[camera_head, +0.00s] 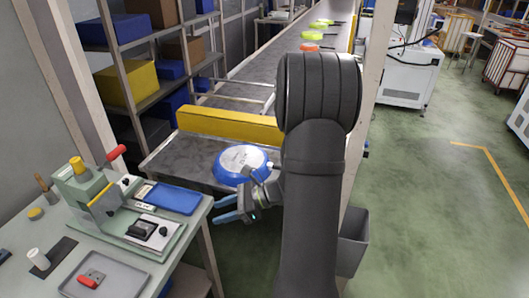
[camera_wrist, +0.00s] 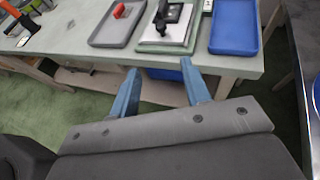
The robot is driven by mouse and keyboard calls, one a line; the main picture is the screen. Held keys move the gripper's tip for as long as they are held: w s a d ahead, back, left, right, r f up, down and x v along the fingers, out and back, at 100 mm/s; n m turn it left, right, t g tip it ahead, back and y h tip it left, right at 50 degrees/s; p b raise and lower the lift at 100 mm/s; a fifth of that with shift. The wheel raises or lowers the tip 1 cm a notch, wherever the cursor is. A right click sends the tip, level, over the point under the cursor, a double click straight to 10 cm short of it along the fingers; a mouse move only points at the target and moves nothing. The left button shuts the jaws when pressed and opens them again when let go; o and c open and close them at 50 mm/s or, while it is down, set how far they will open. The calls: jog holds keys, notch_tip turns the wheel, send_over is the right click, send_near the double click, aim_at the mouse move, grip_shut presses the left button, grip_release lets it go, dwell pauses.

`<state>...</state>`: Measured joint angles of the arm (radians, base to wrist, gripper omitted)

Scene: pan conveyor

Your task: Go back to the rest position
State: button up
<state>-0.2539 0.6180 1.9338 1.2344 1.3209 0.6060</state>
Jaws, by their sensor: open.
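My gripper (camera_head: 227,209) is open and empty, with two blue fingers. In the head view it is in the air at the right end of the workbench, in front of the conveyor's near end. In the wrist view the spread fingers of my gripper (camera_wrist: 160,82) point toward the bench's front edge, with nothing between them. A blue pan with a pale centre (camera_head: 240,162) lies on the conveyor end (camera_head: 185,158), just behind my gripper and apart from its fingertips as far as I can tell. My arm covers part of the conveyor's right side.
The workbench (camera_head: 205,208) holds a green-grey machine (camera_head: 95,190), a blue tray (camera_head: 174,198) and a grey tray (camera_head: 120,285). A yellow barrier (camera_head: 228,123) crosses the conveyor behind the pan. Green and orange pans (camera_head: 312,35) lie farther back.

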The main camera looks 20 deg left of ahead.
aim_at(166, 230)
jog(key=x, duration=1.7)
jog(key=shift+s+a, duration=0.2)
jog(key=shift+a, duration=0.1)
